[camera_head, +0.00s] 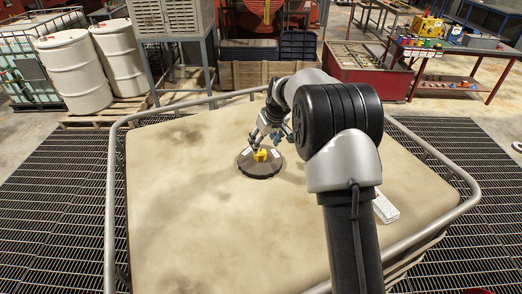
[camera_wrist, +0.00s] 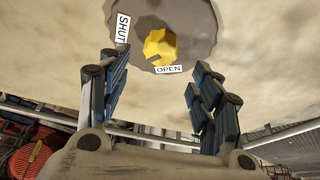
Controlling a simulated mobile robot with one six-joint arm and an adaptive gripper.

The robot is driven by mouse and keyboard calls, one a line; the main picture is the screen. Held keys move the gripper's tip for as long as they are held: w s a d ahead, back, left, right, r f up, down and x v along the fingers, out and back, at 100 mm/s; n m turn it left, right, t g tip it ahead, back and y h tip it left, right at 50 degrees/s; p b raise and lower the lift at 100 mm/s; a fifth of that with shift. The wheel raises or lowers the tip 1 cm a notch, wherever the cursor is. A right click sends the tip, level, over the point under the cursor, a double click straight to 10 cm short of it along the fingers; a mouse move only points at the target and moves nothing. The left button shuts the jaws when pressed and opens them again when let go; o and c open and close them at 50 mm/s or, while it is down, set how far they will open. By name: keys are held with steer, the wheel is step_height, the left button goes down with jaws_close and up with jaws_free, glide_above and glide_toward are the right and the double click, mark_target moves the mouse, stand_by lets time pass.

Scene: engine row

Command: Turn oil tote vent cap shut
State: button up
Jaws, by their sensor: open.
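The yellow vent cap (camera_head: 260,155) stands on a dark round lid (camera_head: 258,170) on top of the pale tote (camera_head: 190,220). In the wrist view the faceted cap (camera_wrist: 160,46) has a small dark mark on its near side, towards the OPEN label (camera_wrist: 169,69). The SHUT label (camera_wrist: 123,28) lies to the left. My gripper (camera_head: 264,138) is just above the cap in the head view. In the wrist view my gripper (camera_wrist: 158,62) is open, its fingers spread on either side of the cap's line. I see no contact.
A grey tube rail (camera_head: 117,190) runs around the tote top. White drums (camera_head: 74,72) stand at the back left. A red workbench (camera_head: 440,55) with small parts is at the back right. Dark grating surrounds the tote.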

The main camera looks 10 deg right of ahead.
mark_target(260, 152)
steer(key=x, duration=0.6)
steer(key=shift+w+f, duration=0.2)
steer(key=shift+f, duration=0.05)
steer(key=c, duration=1.1)
